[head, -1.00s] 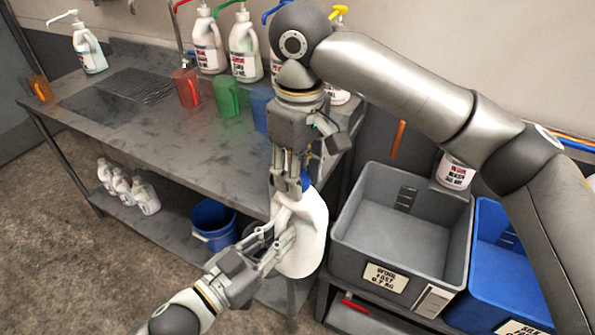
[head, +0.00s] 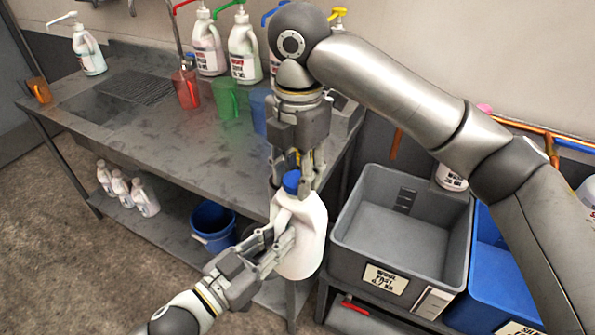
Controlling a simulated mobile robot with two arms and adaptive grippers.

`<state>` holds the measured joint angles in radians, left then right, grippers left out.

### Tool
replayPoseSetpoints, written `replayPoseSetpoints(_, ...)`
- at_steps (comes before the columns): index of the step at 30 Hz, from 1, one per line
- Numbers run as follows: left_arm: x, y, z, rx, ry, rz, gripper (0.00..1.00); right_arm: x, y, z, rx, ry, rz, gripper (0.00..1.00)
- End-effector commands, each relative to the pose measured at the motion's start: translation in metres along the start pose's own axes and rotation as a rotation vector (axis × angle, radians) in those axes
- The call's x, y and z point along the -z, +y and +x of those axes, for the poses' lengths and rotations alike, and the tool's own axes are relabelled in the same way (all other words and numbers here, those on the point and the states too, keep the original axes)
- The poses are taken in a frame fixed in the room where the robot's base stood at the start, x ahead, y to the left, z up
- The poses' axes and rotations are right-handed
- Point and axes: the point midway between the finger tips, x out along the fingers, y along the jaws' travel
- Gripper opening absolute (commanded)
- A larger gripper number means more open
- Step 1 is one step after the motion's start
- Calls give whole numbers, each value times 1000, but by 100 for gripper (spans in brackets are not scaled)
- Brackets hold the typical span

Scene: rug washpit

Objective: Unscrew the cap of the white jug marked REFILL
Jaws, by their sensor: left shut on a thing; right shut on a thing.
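A white jug (head: 306,240) with a blue cap (head: 291,182) is held upright in front of the bench edge. No REFILL marking shows on the side facing me. My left gripper (head: 280,245) is shut on the jug at its handle side, from the lower left. My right gripper (head: 299,184) comes down from above and is shut on the blue cap. The cap sits at the jug's neck; whether it is still threaded on cannot be told.
A metal bench (head: 150,125) carries pump jugs, a red pitcher (head: 186,88) and a green pitcher (head: 226,97). Small white jugs (head: 122,187) and a blue bucket (head: 212,222) are on its lower shelf. A grey crate (head: 400,235) and a blue crate (head: 495,260) stand at right.

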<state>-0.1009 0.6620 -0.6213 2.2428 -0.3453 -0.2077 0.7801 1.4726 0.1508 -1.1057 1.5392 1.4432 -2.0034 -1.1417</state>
Motion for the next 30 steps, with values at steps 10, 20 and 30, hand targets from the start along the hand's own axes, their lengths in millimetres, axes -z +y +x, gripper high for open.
replayPoseSetpoints(10, 1, 1, 0, -2, 2, 1, 0, -1, 1, 0, 2, -3, -531, 8)
replayPoseSetpoints(20, 0, 1, 0, -2, 2, 1, 0, 0, 2, -1, 3, -4, -968, 8)
replayPoseSetpoints(30, 0, 0, 0, -1, 1, 1, 0, 0, 2, -1, 4, -4, -1012, 8)
